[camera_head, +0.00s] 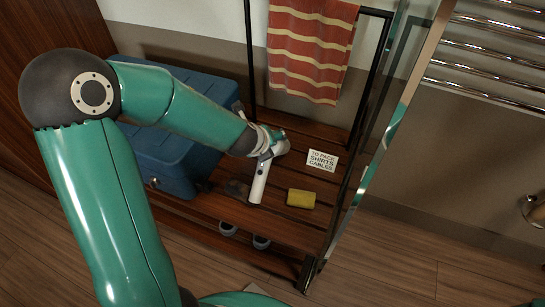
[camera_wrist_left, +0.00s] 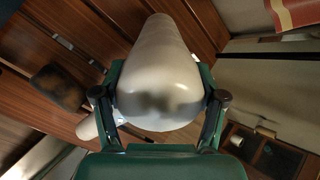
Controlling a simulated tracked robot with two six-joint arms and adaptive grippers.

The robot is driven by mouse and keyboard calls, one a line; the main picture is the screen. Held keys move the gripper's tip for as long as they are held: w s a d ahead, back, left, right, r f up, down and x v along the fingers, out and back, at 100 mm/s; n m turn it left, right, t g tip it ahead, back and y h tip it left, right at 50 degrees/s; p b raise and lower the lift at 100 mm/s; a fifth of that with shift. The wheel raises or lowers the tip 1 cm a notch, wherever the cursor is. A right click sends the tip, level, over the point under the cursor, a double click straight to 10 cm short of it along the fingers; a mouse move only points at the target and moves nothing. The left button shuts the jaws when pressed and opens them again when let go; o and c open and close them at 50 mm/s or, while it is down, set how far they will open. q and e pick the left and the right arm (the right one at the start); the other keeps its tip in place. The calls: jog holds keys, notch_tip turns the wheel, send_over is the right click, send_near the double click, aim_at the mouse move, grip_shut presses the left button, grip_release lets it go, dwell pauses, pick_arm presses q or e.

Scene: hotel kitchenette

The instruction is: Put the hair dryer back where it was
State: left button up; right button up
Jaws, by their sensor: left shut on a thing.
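The white hair dryer (camera_head: 259,184) is at the slatted wooden bench (camera_head: 290,235), one end pointing down toward the front. My left gripper (camera_head: 268,147) is shut on it. In the left wrist view, the pale, rounded body of the hair dryer (camera_wrist_left: 160,75) fills the space between the fingers of my left gripper (camera_wrist_left: 160,103). A light part of it (camera_wrist_left: 87,128) sticks out at lower left. I cannot tell whether it touches the slats. My right gripper is not in view.
A blue box (camera_head: 165,165) stands left of the dryer. A striped towel (camera_head: 312,50) hangs behind. A glass panel (camera_head: 375,140) edges the right. Grey shoes (camera_head: 261,242) sit below.

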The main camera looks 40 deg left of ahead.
pick_arm(q)
notch_tip(320, 180, down, 4)
jog(key=shift+r+b, duration=0.15)
jog(key=shift+b, duration=0.7)
jog(key=o, duration=1.3)
jog(key=shift+c, duration=0.2)
jog(key=o, duration=0.4)
jog(key=shift+o, duration=0.2)
